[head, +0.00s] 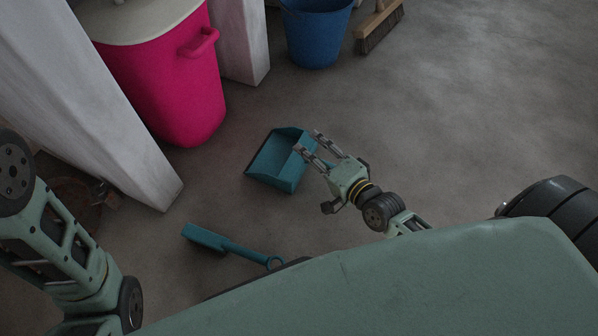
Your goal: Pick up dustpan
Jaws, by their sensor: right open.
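A teal dustpan (272,163) lies on the grey floor in the middle of the head view. My right gripper (308,144) is open, its two fingers pointing up and left at the dustpan's right side. One fingertip overlaps the dustpan's right edge in the picture; I cannot tell whether it touches. The dustpan's handle is not clearly visible. My left arm comes in at the lower left, and its gripper is not in view.
A teal hand brush (222,242) lies on the floor nearer to me. A pink bin (172,80), white pillars (243,40), a blue bucket (316,35) and a broom (379,27) stand behind. The floor at right is clear.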

